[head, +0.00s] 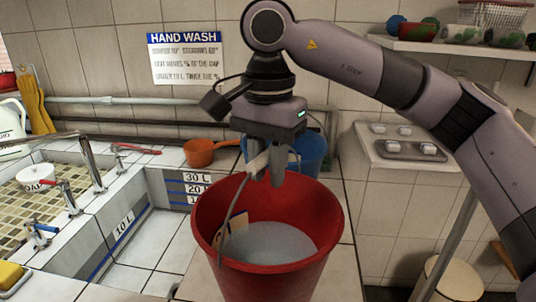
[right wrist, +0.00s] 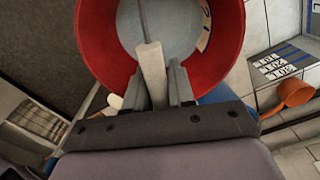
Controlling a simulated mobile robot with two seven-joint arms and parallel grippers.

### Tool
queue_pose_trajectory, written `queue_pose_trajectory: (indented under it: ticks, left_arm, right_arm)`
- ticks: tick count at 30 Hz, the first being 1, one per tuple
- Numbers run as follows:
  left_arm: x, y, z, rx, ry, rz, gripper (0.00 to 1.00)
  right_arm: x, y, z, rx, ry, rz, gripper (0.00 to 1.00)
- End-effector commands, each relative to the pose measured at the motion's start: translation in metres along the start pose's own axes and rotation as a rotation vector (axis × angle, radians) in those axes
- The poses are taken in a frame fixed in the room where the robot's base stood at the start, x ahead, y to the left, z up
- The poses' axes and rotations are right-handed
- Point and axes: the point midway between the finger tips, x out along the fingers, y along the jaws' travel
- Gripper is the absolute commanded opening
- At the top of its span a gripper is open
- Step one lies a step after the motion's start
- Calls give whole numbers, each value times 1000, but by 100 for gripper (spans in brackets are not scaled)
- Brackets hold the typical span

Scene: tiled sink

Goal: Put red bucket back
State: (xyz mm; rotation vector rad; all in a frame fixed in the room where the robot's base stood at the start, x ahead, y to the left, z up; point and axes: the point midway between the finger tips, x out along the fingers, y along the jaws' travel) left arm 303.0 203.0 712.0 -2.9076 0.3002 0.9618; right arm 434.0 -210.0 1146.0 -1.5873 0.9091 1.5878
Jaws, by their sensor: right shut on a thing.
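The red bucket (head: 325,215) is in the front middle of the head view, upright, with its pale inside and a tag showing. I cannot tell whether its base touches the tiles. Its thin handle rises to a white grip (head: 257,164). My right gripper (head: 272,180) is above the bucket's far rim, shut on the handle grip. In the right wrist view the white grip (right wrist: 151,72) is between the fingers, and the red bucket (right wrist: 232,40) fills the top. My left gripper is not in view.
A blue bucket (head: 311,150) is just behind the red one, partly hidden by my gripper. An orange dipper (head: 203,152) lies left of it. The tiled sink basin (head: 160,240) with taps (head: 90,165) is at left. A shelf (head: 440,47) and a soap tray (head: 410,148) are at right.

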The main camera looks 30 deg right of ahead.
Motion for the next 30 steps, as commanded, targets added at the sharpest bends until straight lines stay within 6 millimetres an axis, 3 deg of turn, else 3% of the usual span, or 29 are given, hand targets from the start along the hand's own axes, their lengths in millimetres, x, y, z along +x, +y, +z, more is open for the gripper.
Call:
queue_pose_trajectory:
  ticks: [11, 23, 24, 26, 30]
  left_arm:
    - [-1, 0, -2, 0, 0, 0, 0]
    - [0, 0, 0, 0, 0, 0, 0]
    - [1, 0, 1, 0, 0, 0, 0]
    - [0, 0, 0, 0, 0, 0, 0]
    - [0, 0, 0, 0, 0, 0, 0]
  right_arm:
    - [33, 0, 0, 1, 0, -10, 0]
    - [37, -1, 0, 1, 0, -12, 0]
    - [43, 0, 0, 0, -1, 2, 27]
    - [42, 0, 0, 0, -1, 2, 46]
    - [42, 0, 0, 0, -1, 2, 49]
